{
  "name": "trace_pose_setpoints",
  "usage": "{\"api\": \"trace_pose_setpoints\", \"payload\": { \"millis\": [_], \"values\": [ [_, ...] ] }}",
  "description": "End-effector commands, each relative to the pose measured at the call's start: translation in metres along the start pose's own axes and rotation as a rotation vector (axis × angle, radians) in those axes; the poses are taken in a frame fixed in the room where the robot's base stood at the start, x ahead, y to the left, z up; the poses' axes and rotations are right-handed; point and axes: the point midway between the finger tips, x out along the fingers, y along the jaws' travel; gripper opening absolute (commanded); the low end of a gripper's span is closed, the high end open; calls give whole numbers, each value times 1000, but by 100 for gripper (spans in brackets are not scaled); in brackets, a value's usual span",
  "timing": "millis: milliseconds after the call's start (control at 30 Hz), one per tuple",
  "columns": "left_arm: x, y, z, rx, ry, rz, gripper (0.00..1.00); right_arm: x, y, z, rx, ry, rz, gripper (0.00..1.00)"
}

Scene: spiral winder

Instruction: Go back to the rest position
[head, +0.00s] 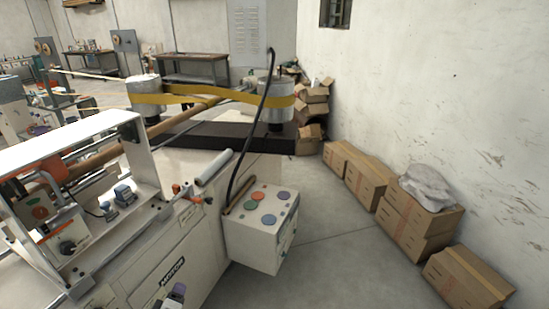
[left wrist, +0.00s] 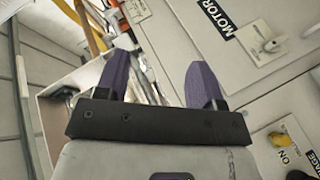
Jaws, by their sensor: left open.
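The spiral winder (head: 195,225) is a white machine with a "MOTOR" label, which also shows in the left wrist view (left wrist: 216,18). I cannot tell the exact gap between the fingers and the panel. My right gripper does not show.
A control box (head: 262,228) with coloured buttons juts from the winder's right end. A yellow belt (head: 210,99) runs around two drums behind. Cardboard boxes (head: 408,222) line the right wall. The floor (head: 335,250) between the box and the cartons is clear.

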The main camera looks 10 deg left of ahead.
Motion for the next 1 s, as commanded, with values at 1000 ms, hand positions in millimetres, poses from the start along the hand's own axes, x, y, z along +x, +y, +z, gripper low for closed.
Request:
{"api": "trace_pose_setpoints", "payload": {
  "millis": [1000],
  "values": [
    [-365, -23, 116, 1251, -875, -208, 62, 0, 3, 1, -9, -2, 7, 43]
  ]
}}
